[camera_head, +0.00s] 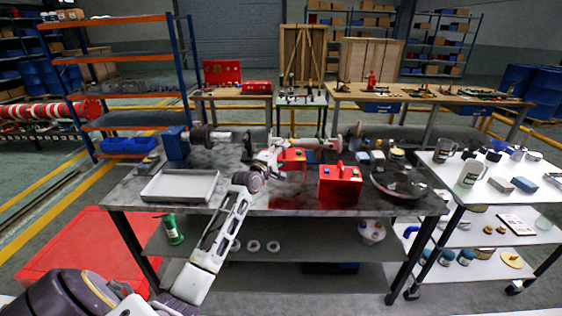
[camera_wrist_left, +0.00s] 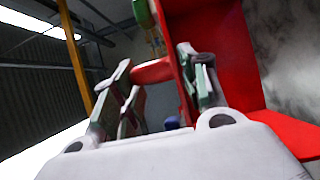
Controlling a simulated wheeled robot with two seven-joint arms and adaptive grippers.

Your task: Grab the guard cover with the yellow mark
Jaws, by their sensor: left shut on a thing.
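A red guard cover (camera_head: 292,160) is at the far middle of the grey workbench, partly hidden by my left gripper (camera_head: 276,154). In the left wrist view, the fingers of my left gripper (camera_wrist_left: 160,92) are shut on the red handle (camera_wrist_left: 152,71) of the cover, whose red panel (camera_wrist_left: 221,50) fills the right side. A second red guard cover (camera_head: 340,186) with a handle on top stands upright nearer the front, apart from the gripper. I cannot make out a yellow mark on either cover. My right gripper is not in view.
A pale tray (camera_head: 180,198) lies on the left of the workbench (camera_head: 255,204). A dark round pan (camera_head: 399,186) is at the right. Behind the covers are pump parts (camera_head: 208,135) and small bottles. A white cart (camera_head: 452,187) with mugs stands at the right.

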